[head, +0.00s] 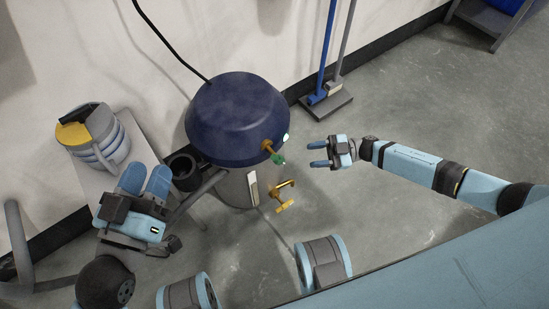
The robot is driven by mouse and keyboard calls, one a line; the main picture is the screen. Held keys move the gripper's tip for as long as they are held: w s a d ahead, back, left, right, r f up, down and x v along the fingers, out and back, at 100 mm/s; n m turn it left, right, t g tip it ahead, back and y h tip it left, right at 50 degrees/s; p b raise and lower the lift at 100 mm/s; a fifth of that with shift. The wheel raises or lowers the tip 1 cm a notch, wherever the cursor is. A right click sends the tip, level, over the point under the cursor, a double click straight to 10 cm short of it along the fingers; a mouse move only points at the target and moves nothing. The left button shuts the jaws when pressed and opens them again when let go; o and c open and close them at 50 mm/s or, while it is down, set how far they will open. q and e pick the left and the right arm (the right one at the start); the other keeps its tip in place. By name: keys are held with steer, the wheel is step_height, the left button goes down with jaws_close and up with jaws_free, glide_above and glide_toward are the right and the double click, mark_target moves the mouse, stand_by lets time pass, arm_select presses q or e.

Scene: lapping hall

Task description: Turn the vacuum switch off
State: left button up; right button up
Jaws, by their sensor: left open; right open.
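The vacuum has a dark blue domed lid (235,115) on a steel drum (234,188). A brass stem with a green tip (275,156) sticks out of the lid's right side; it looks like the vacuum switch. A small lit green spot (286,138) shows on the rim just above it. I cannot tell the switch's setting. My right gripper (314,154) is open and empty, to the right of the green tip, fingers pointing left towards it and apart from it. My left gripper (147,174) is open and empty, left of the vacuum, over the pale stand.
A brass tap (284,204) sticks out low on the drum. A grey hose (18,243) lies far left. A broom (327,105) leans at the wall.

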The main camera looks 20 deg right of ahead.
mark_target(281, 159)
arm_select(q)
step_height(281, 159, down, 4)
steer(key=shift+d+r+g+b, duration=0.15)
steer(key=shift+g+b, duration=0.65)
steer(key=shift+b, duration=0.3)
arm_select(e)
steer(key=a, duration=0.3)
steer(key=w+a, duration=0.1)
steer(key=a, duration=0.3)
steer(key=w+a, duration=0.1)
steer(key=a, duration=0.3)
steer(key=shift+a, duration=0.1)
jaws_close()
